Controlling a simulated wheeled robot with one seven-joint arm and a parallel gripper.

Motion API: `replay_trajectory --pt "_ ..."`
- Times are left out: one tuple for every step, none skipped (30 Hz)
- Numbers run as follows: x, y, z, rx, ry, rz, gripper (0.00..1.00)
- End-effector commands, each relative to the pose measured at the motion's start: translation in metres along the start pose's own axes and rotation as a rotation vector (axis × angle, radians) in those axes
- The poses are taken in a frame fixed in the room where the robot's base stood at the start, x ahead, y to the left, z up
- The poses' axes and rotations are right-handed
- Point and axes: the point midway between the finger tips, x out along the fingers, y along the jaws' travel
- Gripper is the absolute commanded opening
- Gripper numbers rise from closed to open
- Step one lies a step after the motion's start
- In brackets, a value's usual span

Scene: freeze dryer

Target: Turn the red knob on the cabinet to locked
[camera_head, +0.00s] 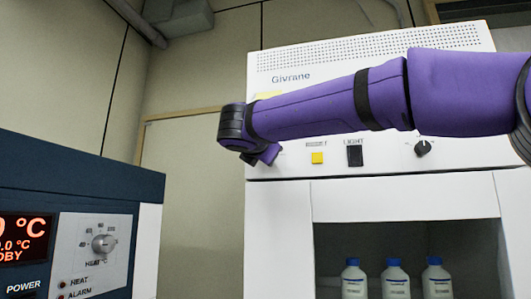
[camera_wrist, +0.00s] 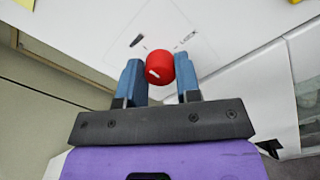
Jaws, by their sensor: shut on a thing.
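The red knob (camera_wrist: 159,67) sits on the white cabinet face in the wrist view, with a white mark on its lower left side. My gripper (camera_wrist: 160,80) has its two blue fingers on either side of the knob and is shut on it. The red knob and my fingertips are hidden in the head view.
The cabinet front has a yellow button (camera_head: 318,158), a black light switch (camera_head: 354,156) and a black knob (camera_head: 423,148). Several blue-capped bottles (camera_head: 396,282) stand in its open chamber. A dark blue unit (camera_head: 75,185) with a red display stands at the left.

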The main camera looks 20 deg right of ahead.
Motion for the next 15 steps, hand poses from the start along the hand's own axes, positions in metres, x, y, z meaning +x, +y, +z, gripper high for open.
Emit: replay_trajectory --pt "0.0002 -0.0004 0.0001 0.012 0.000 -0.001 0.08" --pt "0.0002 -0.0004 0.0000 0.023 0.000 -0.001 0.08" --pt "0.0001 -0.0004 0.0000 0.038 0.000 -0.001 0.08" --pt "0.0000 -0.0005 0.0000 0.053 0.000 -0.001 0.08" --pt "0.0001 -0.0005 0.0000 0.068 0.000 -0.001 0.08" --pt "0.0003 -0.0007 0.0001 0.093 0.000 -0.001 0.08" --pt "0.0004 -0.0009 0.0001 0.112 -0.001 -0.002 0.08" --pt "0.0003 -0.0009 0.0002 0.133 -0.001 -0.002 0.08" --pt "0.0003 -0.0010 0.0002 0.164 -0.001 -0.002 0.08" --pt "0.0004 -0.0011 0.0002 0.189 -0.001 -0.002 0.08" --pt "0.0003 -0.0011 0.0002 0.215 -0.001 -0.002 0.08" --pt "0.0004 -0.0013 0.0002 0.251 -0.001 -0.002 0.08" --pt "0.0005 -0.0015 0.0003 0.278 -0.002 -0.002 0.08" --pt "0.0004 -0.0014 0.0002 0.306 -0.002 -0.002 0.08" --pt "0.0003 -0.0015 0.0001 0.345 -0.002 -0.002 0.08"
